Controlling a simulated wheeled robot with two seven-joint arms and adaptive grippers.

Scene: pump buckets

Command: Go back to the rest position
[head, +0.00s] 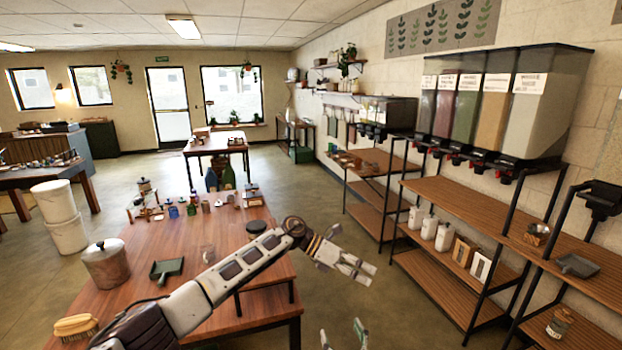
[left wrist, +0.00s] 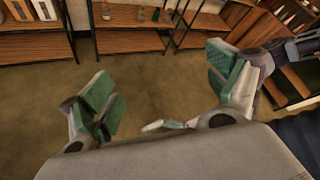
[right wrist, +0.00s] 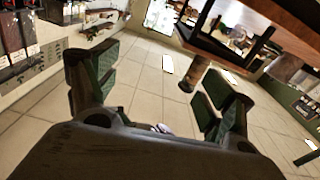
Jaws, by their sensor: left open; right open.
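My left arm reaches in from the left over the wooden table, and its gripper (head: 362,271) hangs past the table's right edge, over the aisle. In the left wrist view this gripper (left wrist: 166,82) has its green-padded fingers spread, with only bare floor between them. My right gripper (head: 342,333) shows only its fingertips at the bottom edge of the head view, lower than the left one.
The wooden table (head: 210,255) holds a metal pot (head: 106,265), a dark scoop (head: 166,269), a brush (head: 76,327) and several small jars. Wooden shelves (head: 455,205) with clear dispensers (head: 497,100) line the right wall. White buckets (head: 67,236) stand at left. The aisle floor is clear.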

